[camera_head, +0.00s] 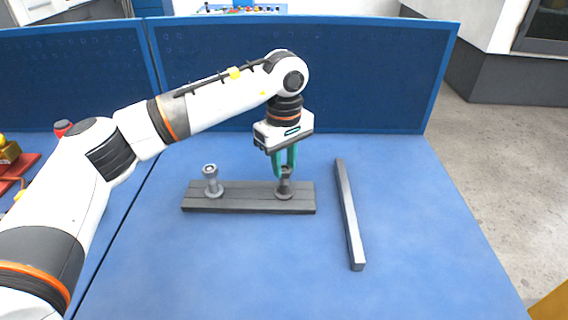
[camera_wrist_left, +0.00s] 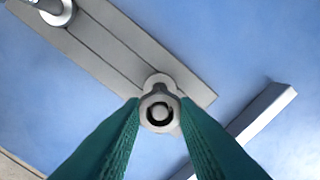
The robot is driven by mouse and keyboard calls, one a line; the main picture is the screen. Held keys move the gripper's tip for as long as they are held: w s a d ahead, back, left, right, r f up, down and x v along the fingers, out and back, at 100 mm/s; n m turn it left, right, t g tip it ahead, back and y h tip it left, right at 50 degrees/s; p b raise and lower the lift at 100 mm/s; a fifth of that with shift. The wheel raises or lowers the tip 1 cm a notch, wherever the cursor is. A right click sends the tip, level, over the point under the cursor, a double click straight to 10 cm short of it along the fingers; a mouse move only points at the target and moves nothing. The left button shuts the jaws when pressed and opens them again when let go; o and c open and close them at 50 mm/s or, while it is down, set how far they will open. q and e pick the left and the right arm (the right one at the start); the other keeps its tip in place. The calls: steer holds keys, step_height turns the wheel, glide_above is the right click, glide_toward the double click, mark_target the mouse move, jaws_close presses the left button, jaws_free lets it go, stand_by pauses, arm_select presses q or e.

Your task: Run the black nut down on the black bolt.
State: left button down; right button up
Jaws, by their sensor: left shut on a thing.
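Two bolts stand upright on a dark grey board (camera_head: 248,197); both look grey rather than clearly black. My left gripper (camera_head: 285,168) points straight down over the right bolt (camera_head: 284,189). Its green fingers are shut on a nut at the top of that bolt. In the left wrist view the grey nut (camera_wrist_left: 148,119) sits between the fingertips (camera_wrist_left: 160,108), with the round bolt end (camera_wrist_left: 160,112) showing inside its ring. How far down the thread the nut sits cannot be told. The left bolt (camera_head: 212,185) has a wider piece at its top. My right gripper is not in view.
A long grey bar (camera_head: 349,215) lies on the blue table (camera_head: 420,240) right of the board. A blue panel (camera_head: 370,80) stands behind. A red and yellow object (camera_head: 10,160) is at the far left. The table front is clear.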

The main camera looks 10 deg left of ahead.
arm_select(q)
steer(key=m, duration=1.2)
steer(key=c, duration=1.4)
jaws_free()
steer(key=shift+o, duration=0.2)
